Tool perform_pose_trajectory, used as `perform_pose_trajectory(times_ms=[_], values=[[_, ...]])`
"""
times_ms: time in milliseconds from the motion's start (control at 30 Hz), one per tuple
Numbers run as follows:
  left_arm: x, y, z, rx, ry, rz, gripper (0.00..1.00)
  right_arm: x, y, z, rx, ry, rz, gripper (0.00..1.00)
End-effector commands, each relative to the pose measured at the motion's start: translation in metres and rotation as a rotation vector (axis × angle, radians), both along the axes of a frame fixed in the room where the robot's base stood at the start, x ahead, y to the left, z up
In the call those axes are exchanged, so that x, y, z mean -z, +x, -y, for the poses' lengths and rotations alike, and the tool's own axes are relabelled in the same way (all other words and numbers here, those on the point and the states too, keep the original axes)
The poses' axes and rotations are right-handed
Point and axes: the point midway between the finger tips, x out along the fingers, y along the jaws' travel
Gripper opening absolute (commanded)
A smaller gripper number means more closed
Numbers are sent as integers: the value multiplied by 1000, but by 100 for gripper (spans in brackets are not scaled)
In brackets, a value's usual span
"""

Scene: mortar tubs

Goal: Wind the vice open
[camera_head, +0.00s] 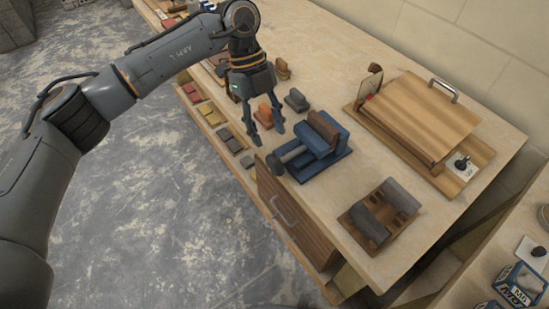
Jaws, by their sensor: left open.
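A blue vice (318,157) stands on the light bench top, with reddish-brown jaw faces at its upper right. Its grey screw and handle (286,152) stick out on the left side, near the bench's front edge. My left gripper (267,136) hangs down just above and behind the handle, with its fingers spread and nothing between them. Whether a fingertip touches the vice cannot be told from this view. My right gripper is not in view.
A wooden box lid or board with a metal handle (431,106) lies at the right. A wooden block with grey rollers (379,212) sits in front of it. A drawer (291,213) is below the bench edge.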

Motion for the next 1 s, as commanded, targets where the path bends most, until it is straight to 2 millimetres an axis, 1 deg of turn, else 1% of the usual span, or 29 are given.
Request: perform_pose_trajectory(times_ms=[100, 200, 400, 600, 867, 967, 1000], values=[[24, -10, 6, 1, 0, -5, 45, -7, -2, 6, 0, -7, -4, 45], [43, -16, 10, 1, 0, -5, 45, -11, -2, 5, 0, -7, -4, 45], [72, -25, 17, 0, 0, -2, 45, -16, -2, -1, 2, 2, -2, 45], [84, -28, 20, 0, -1, 0, 45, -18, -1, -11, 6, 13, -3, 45], [85, -28, 20, 0, -1, 1, 45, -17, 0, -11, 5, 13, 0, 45], [85, -28, 20, 0, -1, 1, 26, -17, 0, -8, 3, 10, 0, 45], [85, -28, 20, 1, -1, 1, 18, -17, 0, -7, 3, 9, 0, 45]])
